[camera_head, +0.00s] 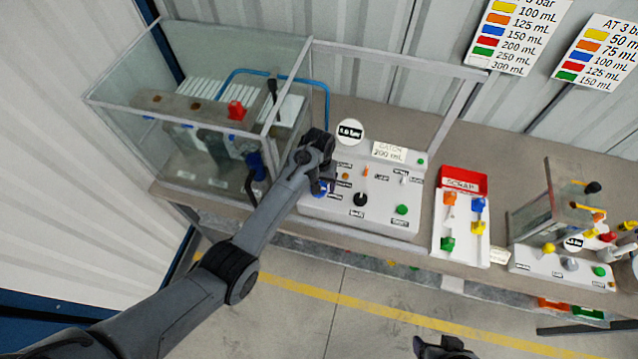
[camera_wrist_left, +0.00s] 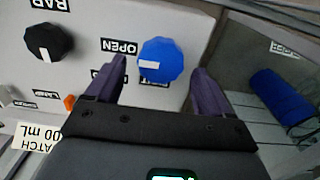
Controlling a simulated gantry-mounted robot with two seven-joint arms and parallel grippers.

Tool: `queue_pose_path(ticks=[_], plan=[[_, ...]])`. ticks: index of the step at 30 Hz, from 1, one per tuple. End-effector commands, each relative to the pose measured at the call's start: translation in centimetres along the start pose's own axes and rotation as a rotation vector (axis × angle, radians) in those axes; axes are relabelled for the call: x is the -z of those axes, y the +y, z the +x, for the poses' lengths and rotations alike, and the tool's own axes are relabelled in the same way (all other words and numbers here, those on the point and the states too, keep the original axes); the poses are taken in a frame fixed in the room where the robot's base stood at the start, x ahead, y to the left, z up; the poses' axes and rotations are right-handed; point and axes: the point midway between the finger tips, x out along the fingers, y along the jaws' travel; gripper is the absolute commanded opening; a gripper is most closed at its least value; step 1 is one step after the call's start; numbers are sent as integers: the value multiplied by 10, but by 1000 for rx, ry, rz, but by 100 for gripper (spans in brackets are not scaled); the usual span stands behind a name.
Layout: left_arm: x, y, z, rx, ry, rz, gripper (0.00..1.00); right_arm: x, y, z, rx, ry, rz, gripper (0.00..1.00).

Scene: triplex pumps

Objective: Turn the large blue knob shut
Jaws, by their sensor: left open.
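The large blue knob (camera_wrist_left: 165,55) sits on the grey control panel, with a white pointer mark on its left side in the left wrist view. An OPEN label (camera_wrist_left: 121,46) is to its left, and another label (camera_wrist_left: 152,84) below it is partly covered. My left gripper (camera_wrist_left: 160,68) is open, with one finger on either side of the knob and a gap visible at each side. In the head view my left gripper (camera_head: 326,186) is over the left end of the panel and largely hides the blue knob (camera_head: 318,190). My right gripper (camera_head: 443,347) is at the bottom edge, cut off.
A black knob (camera_wrist_left: 50,41) is on the same panel (camera_head: 385,222). A glass tank (camera_head: 130,125) with pump parts, including a blue part (camera_wrist_left: 283,98), stands left of the panel. A red SCRAP tray (camera_head: 463,180) and a smaller pump station (camera_head: 560,262) are to the right.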

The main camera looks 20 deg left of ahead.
Motion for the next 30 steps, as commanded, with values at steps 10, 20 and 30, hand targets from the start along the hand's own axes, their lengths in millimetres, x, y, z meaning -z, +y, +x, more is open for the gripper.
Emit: queue_pose_path(ticks=[10, 20, 30], plan=[[0, 0, 15, -1, 1, 0, 82, -1, 0, 1, 0, 0, 0, 71], [0, 0, 15, -1, 1, 0, 58, -1, 0, 1, 0, -1, 0, 71], [0, 0, 15, -1, 1, -3, 26, -1, 0, 1, 0, -2, 0, 71]])
